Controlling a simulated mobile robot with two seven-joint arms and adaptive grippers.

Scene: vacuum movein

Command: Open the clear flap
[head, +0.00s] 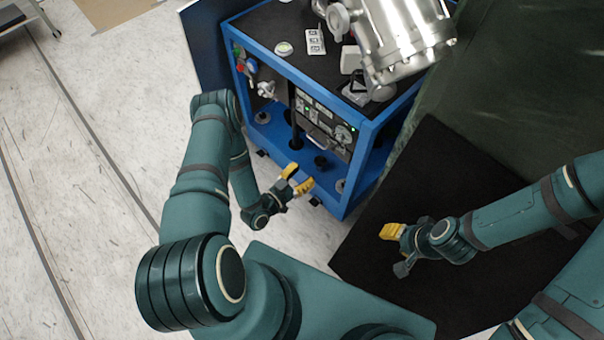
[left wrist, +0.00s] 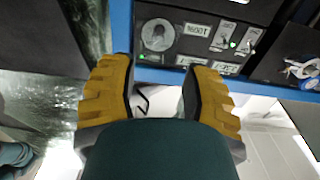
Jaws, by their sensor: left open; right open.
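The control panel (head: 322,122) sits inside the blue cart (head: 352,178), with a round dial (head: 343,134), labels and small green lights. The panel also shows in the left wrist view (left wrist: 198,58), upside down, with its dial (left wrist: 158,35) and switches. I cannot clearly make out a clear flap in either view. My left gripper (head: 298,180) is open and empty in front of the cart, below the panel. Its yellow fingers frame a gap in the left wrist view (left wrist: 160,95), apart from the panel. My right gripper (head: 392,248) is open and empty, over the dark mat.
A shiny metal chamber (head: 402,38) stands on the cart's black top. Red and green controls (head: 240,66) are at the cart's left side. A black mat (head: 445,175) and dark green sheeting (head: 530,90) lie to the right. The pale floor (head: 110,130) at left is mostly clear.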

